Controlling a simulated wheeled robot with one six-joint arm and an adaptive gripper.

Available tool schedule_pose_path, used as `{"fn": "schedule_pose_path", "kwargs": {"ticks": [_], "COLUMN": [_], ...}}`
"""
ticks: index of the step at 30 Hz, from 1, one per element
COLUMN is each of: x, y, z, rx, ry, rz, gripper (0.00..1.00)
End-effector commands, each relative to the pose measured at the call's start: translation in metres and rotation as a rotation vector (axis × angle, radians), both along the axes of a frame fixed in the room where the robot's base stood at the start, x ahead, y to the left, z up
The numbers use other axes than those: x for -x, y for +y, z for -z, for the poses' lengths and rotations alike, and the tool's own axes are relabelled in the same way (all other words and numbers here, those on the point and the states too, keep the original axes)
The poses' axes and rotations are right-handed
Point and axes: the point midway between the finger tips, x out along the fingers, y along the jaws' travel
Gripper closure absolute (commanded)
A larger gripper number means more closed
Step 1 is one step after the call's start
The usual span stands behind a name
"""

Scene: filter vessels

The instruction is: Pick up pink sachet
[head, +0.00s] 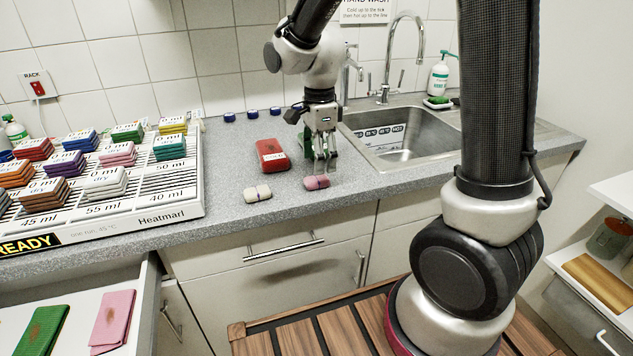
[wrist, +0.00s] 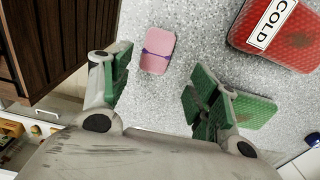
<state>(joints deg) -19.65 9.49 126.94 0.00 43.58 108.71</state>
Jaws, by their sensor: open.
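The pink sachet (head: 316,183) lies flat on the grey counter near its front edge. In the wrist view the pink sachet (wrist: 157,52) has a purple band across its middle. My gripper (head: 323,157) points down close above and behind it in the head view. In the wrist view my gripper (wrist: 160,88) is open, with green pads on both fingers. The sachet shows beyond and between the fingertips, and nothing is held.
A red COLD pack (head: 272,155) lies behind left of the sachet, and a cream sachet (head: 257,193) to its left. A steel sink (head: 405,140) is at right. A white rack (head: 150,205) with several coloured stacks stands left, above an open drawer (head: 70,325).

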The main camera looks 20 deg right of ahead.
Motion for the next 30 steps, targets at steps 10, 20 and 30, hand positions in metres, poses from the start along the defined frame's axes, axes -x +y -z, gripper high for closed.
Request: {"fn": "schedule_pose_path", "kwargs": {"ticks": [10,20,30], "x": [0.007,0.007,0.007], "y": [0.001,0.001,0.001], "z": [0.047,0.049,0.049], "rx": [0.0,0.0,0.0], "ry": [0.001,0.0,-0.001], "rz": [-0.002,-0.002,-0.002], "gripper": [0.39,0.54,0.79]}}
